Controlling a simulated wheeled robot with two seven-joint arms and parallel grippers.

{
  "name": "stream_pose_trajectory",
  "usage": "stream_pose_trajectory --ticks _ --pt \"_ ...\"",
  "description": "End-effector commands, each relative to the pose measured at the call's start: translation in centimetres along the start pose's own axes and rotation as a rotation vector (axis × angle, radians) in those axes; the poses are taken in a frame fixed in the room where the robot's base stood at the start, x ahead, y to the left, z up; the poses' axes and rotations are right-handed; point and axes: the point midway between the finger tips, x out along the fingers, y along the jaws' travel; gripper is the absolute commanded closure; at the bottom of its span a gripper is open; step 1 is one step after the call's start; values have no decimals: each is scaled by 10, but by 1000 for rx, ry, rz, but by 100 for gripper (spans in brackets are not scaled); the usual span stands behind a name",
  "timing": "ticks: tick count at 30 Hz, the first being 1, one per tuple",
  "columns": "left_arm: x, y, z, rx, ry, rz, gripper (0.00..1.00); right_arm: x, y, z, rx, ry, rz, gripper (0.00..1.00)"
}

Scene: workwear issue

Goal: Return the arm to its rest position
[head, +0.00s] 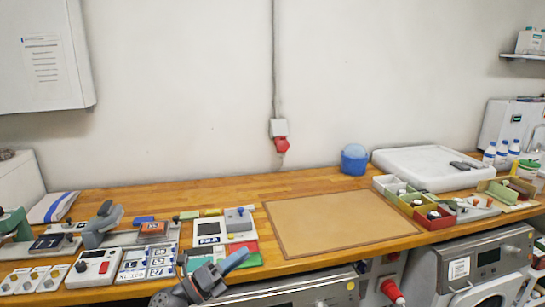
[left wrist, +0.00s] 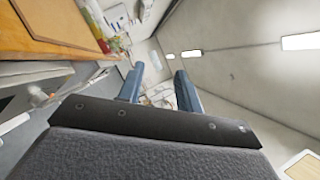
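My left gripper (head: 232,262) is at the bottom of the head view, in front of the worktop's front edge. Its blue fingers point up and to the right. In the left wrist view my left gripper (left wrist: 159,72) has its two blue fingers apart, with nothing held between them. My right arm and right gripper are in neither view.
A wooden worktop (head: 180,192) runs along the wall, with a bare brown mat (head: 340,222) in its middle. Devices and a pale board (head: 240,223) stand left of it. Several open boxes, a white tray (head: 425,180) and a blue tub (head: 354,165) are right and behind.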

Motion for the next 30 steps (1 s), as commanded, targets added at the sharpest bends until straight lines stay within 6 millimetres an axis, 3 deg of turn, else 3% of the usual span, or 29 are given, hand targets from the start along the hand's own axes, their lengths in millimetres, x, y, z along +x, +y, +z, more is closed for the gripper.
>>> stream_pose_trajectory --ticks 8,14,17,23,27,30 --pt "-50 28 11 -470 -491 106 65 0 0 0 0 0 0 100" --pt "-114 68 -5 -808 -830 245 65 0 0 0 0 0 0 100" --pt "-152 87 -26 -971 -994 333 65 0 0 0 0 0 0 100" --pt "-232 114 -91 -1284 -1307 546 65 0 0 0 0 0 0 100" --pt "-281 117 -146 -1468 -1493 707 65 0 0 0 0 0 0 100" --pt "-305 114 -175 -1553 -1582 797 65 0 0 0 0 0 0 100"
